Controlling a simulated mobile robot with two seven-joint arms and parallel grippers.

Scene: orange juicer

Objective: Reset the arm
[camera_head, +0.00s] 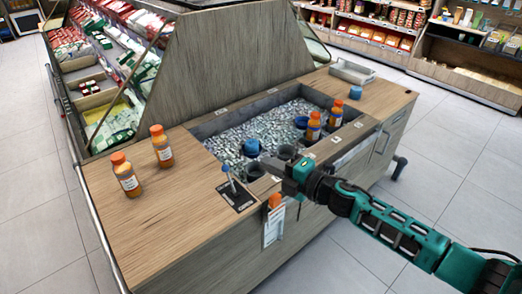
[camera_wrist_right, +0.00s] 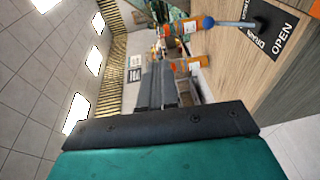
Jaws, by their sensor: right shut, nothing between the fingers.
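My right arm comes in from the right in the head view. My right gripper (camera_head: 275,164) is over the front edge of the wooden counter (camera_head: 190,205), near the ice bin. Its fingers are shut with nothing between them; they also show in the right wrist view (camera_wrist_right: 155,87). A lever with a blue knob (camera_head: 225,168) stands on a black plate left of the gripper, apart from it. The knob also shows at the top of the right wrist view (camera_wrist_right: 208,23). My left gripper is not in view.
Two orange bottles (camera_head: 125,174) (camera_head: 161,146) stand on the counter's left part. The ice bin (camera_head: 225,127) has bottles (camera_head: 313,126) (camera_head: 336,112) at its right side. A white tray (camera_head: 352,72) sits at the back right. Floor (camera_head: 450,150) right of the counter is clear.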

